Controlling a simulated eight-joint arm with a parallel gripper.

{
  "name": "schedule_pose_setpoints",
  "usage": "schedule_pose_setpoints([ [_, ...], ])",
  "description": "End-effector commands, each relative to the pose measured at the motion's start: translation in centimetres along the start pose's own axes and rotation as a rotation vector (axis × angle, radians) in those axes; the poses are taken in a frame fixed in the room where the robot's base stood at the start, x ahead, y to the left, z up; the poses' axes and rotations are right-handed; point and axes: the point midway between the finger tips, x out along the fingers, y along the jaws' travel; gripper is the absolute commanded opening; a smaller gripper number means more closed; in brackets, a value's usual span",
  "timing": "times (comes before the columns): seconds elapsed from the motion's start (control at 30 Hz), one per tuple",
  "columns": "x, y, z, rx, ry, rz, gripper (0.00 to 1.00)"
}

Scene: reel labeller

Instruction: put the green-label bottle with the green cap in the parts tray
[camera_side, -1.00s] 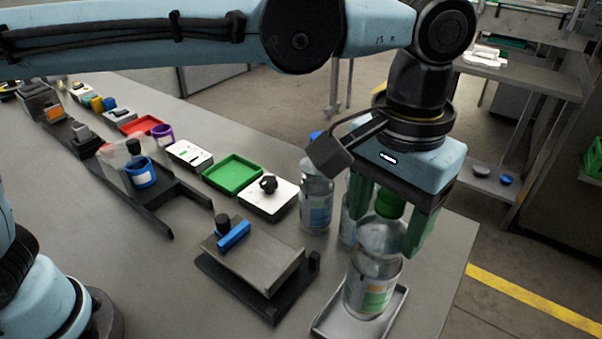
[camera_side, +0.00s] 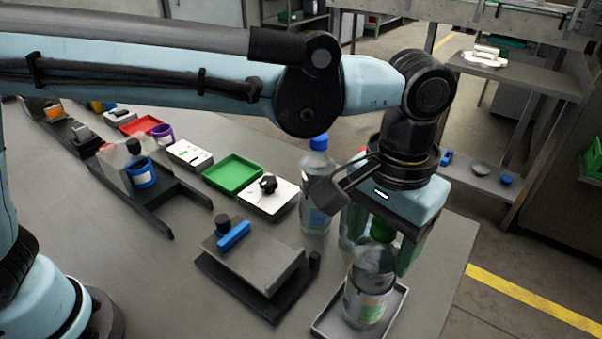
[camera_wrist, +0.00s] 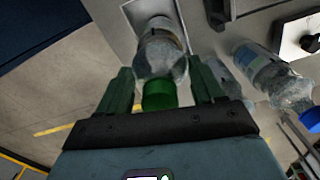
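The bottle (camera_side: 364,292) is clear, with a green cap (camera_side: 381,229) and a white label with green and orange on it. My gripper (camera_side: 378,246) is shut on its upper part, one finger on each side, and the bottle looks upright. In the wrist view the bottle (camera_wrist: 160,52) fills the gap between the fingers (camera_wrist: 162,78). Its base is inside the outline of the grey parts tray (camera_side: 400,300); whether it touches the tray floor I cannot tell. The tray also shows in the wrist view (camera_wrist: 131,11).
A blue-capped bottle (camera_side: 317,190) stands left of my gripper. Another bottle (camera_side: 347,226) is mostly hidden behind my fingers. A grey fixture with a blue handle (camera_side: 234,235) is left of the tray. A green tray (camera_side: 232,174) and a white box with a black knob (camera_side: 270,198) stand farther back.

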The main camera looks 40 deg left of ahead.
Motion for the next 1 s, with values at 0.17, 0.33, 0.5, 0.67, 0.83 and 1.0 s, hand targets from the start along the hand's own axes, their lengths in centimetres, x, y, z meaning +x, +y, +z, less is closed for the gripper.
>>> schedule_pose_setpoints([
  [0.17, 0.0, 0.0, 0.0, 0.0, 0.0, 0.0, 0.93],
  [0.33, 0.0, 0.0, 0.0, 0.0, 0.0, 0.0, 0.93],
  [0.5, -0.2, 0.0, 0.0, 0.0, 0.0, 0.0, 0.93],
  [0.67, -1.7, 0.0, 0.0, 0.0, 0.0, 0.0, 0.93],
  [0.83, -4.5, 0.0, 0.0, 0.0, 0.0, 0.0, 0.93],
  [1.0, -7.4, 0.0, 0.0, 0.0, 0.0, 0.0, 0.93],
])
